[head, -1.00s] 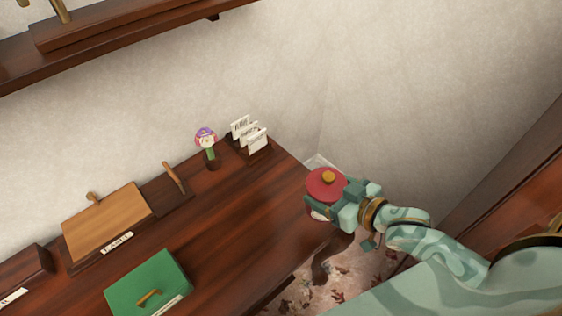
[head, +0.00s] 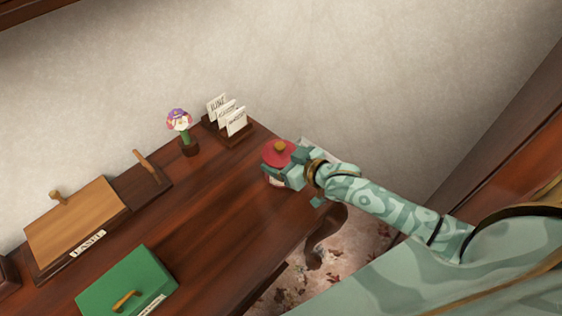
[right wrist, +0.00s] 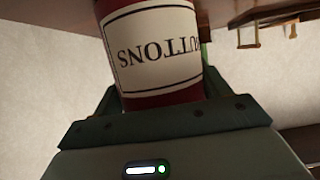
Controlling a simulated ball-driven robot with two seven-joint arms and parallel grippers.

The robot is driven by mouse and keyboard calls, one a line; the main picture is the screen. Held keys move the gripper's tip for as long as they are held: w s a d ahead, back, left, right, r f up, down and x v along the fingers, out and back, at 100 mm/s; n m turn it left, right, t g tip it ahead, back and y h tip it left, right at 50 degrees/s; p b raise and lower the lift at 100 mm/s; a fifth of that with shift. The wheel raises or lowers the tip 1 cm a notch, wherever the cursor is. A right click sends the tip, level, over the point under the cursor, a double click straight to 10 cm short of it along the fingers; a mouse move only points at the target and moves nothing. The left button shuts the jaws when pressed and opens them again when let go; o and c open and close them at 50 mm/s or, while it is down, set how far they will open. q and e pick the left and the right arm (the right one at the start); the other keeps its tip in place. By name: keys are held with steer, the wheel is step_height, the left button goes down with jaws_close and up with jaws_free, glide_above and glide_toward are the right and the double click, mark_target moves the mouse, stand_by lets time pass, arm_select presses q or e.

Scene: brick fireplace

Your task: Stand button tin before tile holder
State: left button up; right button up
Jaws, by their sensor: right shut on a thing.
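Whether the tin's base touches the table is hidden by the gripper. The tile holder (head: 236,138) is a dark wooden stand with white month cards, at the back right of the table, behind and left of the tin. My left gripper is not in view.
A wooden-lidded box (head: 75,225) and a green box (head: 127,283) with a brass handle lie on the left. The dark table (head: 215,215) is clear in the middle.

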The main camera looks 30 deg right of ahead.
steer(key=shift+f, duration=0.2)
steer(key=o, duration=1.1)
steer(key=shift+f, duration=0.15)
steer(key=shift+s+d+r, duration=0.1)
steer(key=shift+s+r, duration=0.2)
steer(key=shift+p+v, duration=1.9)
steer(key=shift+v, duration=3.75)
